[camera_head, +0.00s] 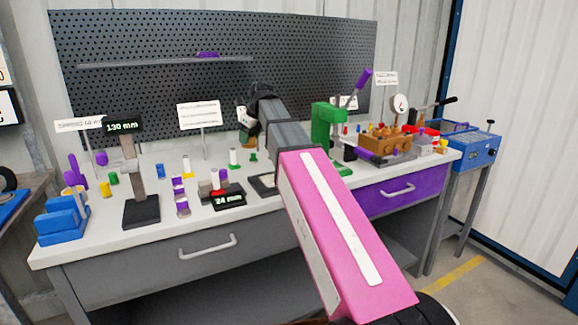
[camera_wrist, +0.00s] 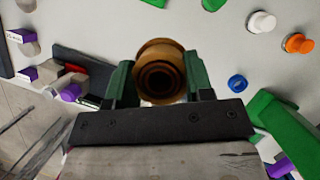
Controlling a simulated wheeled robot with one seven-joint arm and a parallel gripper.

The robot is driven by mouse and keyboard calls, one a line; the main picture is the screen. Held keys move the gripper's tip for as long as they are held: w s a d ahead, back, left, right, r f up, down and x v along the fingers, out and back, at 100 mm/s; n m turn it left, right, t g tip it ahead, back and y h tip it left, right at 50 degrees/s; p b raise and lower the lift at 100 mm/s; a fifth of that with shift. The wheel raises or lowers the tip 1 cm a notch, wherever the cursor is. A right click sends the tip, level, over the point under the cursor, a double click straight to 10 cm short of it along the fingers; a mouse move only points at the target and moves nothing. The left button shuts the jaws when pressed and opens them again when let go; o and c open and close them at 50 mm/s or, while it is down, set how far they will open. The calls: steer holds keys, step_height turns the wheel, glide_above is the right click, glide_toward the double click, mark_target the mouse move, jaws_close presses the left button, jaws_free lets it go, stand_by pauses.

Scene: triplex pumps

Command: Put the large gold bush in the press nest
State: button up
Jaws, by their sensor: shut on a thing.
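My gripper (camera_wrist: 160,82) is shut on the large gold bush (camera_wrist: 160,52), a ringed cylinder whose open end faces the wrist camera between two dark green fingers. In the head view the bush (camera_head: 247,140) shows as a small brown-gold piece just below the dark wrist, over the back middle of the bench. The green press (camera_head: 327,120) stands to the right of my gripper, with a purple lever at its top. Its green body also shows at the lower right of the wrist view (camera_wrist: 272,118). I cannot make out the press nest; my arm hides part of that area.
The white bench (camera_head: 110,222) carries blue blocks (camera_head: 62,220) at left, a 130 mm display (camera_head: 122,126) and a 24 mm display (camera_head: 228,199). White and orange flanged pieces and a blue ring (camera_wrist: 237,82) lie near my gripper. A brown pump block (camera_head: 386,142) stands right of the press.

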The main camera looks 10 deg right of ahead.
steer(key=d+f, duration=0.2)
steer(key=d, duration=0.1)
steer(key=w+d+f, duration=0.1)
steer(key=d+f, duration=0.1)
steer(key=d, duration=0.2)
steer(key=w+d+f, duration=0.1)
steer(key=d+f, duration=0.1)
steer(key=d, duration=0.1)
steer(key=shift+w+d+f, duration=0.25)
steer(key=shift+f, duration=2.05)
steer(key=o, duration=0.7)
steer(key=shift+f, duration=0.15)
steer(key=shift+c, duration=0.2)
steer(key=o, duration=0.4)
